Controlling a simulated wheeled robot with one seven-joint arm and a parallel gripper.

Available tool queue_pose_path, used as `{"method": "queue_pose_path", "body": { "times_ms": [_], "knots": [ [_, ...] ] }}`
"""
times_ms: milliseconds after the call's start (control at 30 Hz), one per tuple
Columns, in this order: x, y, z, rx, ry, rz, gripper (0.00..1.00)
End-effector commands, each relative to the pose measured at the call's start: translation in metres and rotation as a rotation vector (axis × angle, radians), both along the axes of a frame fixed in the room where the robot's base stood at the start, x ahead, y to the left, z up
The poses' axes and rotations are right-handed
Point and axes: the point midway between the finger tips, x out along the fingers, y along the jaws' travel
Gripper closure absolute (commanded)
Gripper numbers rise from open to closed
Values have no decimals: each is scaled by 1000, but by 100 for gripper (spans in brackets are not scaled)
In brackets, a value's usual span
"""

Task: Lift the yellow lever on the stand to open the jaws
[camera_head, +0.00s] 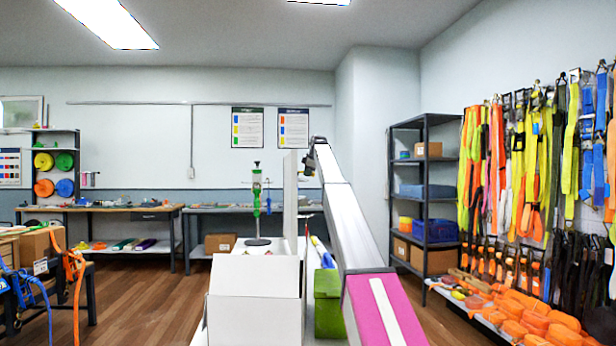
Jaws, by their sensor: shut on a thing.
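A slim upright stand (257,203) with green parts and a dark round base (258,242) stands just beyond the white box, left of my arm. A thin blue piece (268,197) hangs at its right side. I cannot make out a yellow lever or jaws on it at this size. My arm rises from the bottom right to a dark joint near the picture's middle. My gripper cannot be made out; the part of the arm past that joint is hidden. What it holds does not show.
A white open box (255,300) and a green box (328,304) stand close in front. A tall thin white panel (290,196) rises between the stand and my arm. Workbenches (100,209) line the back wall. A dark shelf (425,190) and hanging straps (530,160) are right.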

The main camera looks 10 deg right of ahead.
Motion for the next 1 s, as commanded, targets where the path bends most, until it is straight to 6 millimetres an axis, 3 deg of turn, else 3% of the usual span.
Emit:
{"method": "queue_pose_path", "body": {
  "times_ms": [300,800,833,867,900,1000],
  "knots": [
    [-2,-1,4,-108,6,-4,100],
    [-2,-2,5,-126,5,-4,100],
    [-1,-2,5,-126,5,-4,78],
    [-1,-2,5,-126,4,-4,68],
    [-1,-1,5,-126,4,-4,63],
    [-1,0,6,-123,3,-4,63]
  ]
}}
